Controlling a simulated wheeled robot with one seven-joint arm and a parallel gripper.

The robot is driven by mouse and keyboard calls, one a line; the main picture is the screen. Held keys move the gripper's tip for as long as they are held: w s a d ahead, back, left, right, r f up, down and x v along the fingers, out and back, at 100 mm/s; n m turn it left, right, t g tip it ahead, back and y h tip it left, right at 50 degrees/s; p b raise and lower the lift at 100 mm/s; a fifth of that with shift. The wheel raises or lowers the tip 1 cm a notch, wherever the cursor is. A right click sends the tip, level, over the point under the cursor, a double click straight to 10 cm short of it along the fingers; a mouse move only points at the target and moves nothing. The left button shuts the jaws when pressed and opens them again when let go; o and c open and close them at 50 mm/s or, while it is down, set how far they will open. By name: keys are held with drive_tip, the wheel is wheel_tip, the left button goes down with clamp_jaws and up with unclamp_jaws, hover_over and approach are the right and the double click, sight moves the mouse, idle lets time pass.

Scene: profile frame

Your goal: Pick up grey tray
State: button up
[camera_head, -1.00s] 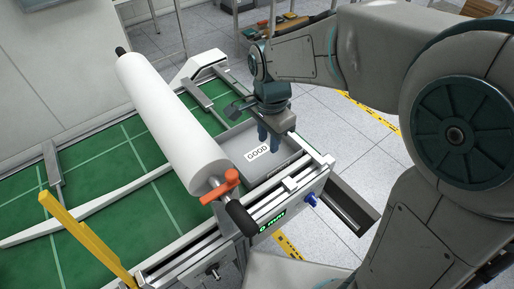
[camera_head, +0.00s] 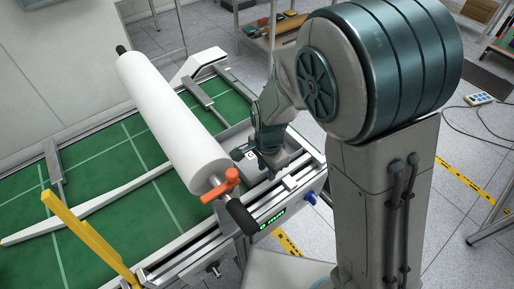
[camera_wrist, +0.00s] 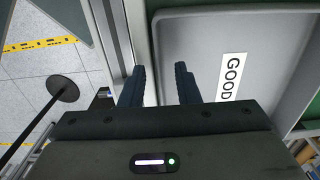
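The grey tray (camera_head: 238,136) sits at the right end of the green-topped bench, mostly hidden behind the white roller and my arm in the head view. In the wrist view the grey tray (camera_wrist: 196,45) fills the right half, with a white "GOOD" label (camera_wrist: 232,77) on its floor. My gripper (camera_wrist: 159,70) is open, its two dark fingers apart. The tray's left rim runs between the fingers in the picture; one finger appears over the inside, the other outside. I cannot tell how deep they reach.
The white roller (camera_head: 170,115) with an orange lever (camera_head: 222,186) lies close left of the tray. A metal rail and a green display (camera_head: 270,219) run along the bench's front edge. A yellow upright (camera_head: 85,240) stands at the left. Open floor lies to the right.

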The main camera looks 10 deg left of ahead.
clamp_jaws()
idle(0.3)
drive_tip(key=shift+r, duration=0.45)
wheel_tip(320, 180, up, 4)
drive_tip(key=shift+d+f, duration=0.1)
drive_tip(key=shift+f, duration=0.15)
drive_tip(key=s+d+r+b, duration=0.1)
drive_tip(key=s+d+r, duration=0.1)
drive_tip(key=d+r, duration=0.4)
drive_tip(key=d, duration=0.5)
drive_tip(key=shift+d+r+b, duration=0.15)
drive_tip(key=shift+r+b, duration=0.15)
